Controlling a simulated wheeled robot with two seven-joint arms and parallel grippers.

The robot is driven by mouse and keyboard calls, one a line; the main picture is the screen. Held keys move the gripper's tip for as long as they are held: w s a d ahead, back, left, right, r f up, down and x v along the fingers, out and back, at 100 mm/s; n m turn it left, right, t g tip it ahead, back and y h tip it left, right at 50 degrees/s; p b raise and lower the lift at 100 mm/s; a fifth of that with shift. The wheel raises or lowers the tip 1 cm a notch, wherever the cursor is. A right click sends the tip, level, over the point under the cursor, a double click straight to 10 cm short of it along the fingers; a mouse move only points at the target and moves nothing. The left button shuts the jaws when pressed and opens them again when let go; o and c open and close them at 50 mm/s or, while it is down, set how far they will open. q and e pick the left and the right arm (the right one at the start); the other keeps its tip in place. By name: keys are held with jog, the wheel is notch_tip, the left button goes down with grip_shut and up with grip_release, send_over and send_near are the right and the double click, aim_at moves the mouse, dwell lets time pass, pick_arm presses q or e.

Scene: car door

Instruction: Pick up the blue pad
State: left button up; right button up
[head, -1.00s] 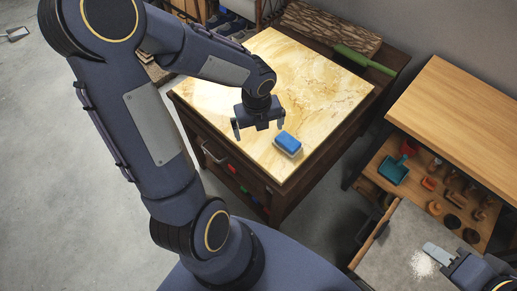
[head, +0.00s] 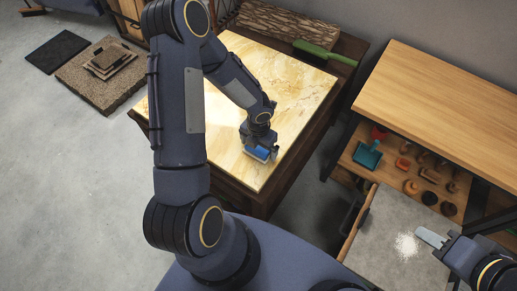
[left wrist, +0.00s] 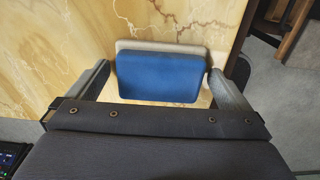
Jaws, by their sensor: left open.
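The blue pad (left wrist: 160,77) lies on a pale base or tray (left wrist: 125,45) on the marble-topped table (head: 290,85). In the head view the blue pad (head: 262,153) shows only in part, under my left gripper (head: 260,152). In the left wrist view my left gripper (left wrist: 160,85) is open, with one finger on each side of the pad. I cannot tell whether the fingers touch it. My right gripper (head: 432,240) is at the lower right over a grey surface, its jaws too unclear to read.
White powder (head: 406,246) lies on the grey surface (head: 390,215).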

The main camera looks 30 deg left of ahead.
pick_arm(q)
jog(key=shift+f, duration=0.2)
jog(key=c, duration=0.8)
jog(key=shift+c, duration=0.2)
jog(key=shift+r, duration=0.15)
jog(key=shift+r, duration=0.2)
notch_tip(320, 180, up, 2)
jog(key=shift+r+p, duration=0.15)
jog(key=shift+p, duration=0.15)
jog(key=s+d+r+b, duration=0.1)
jog(key=s+d+r, duration=0.2)
jog(key=d+r, duration=0.7)
jog(key=d, duration=0.3)
jog(key=shift+d+b, duration=0.35)
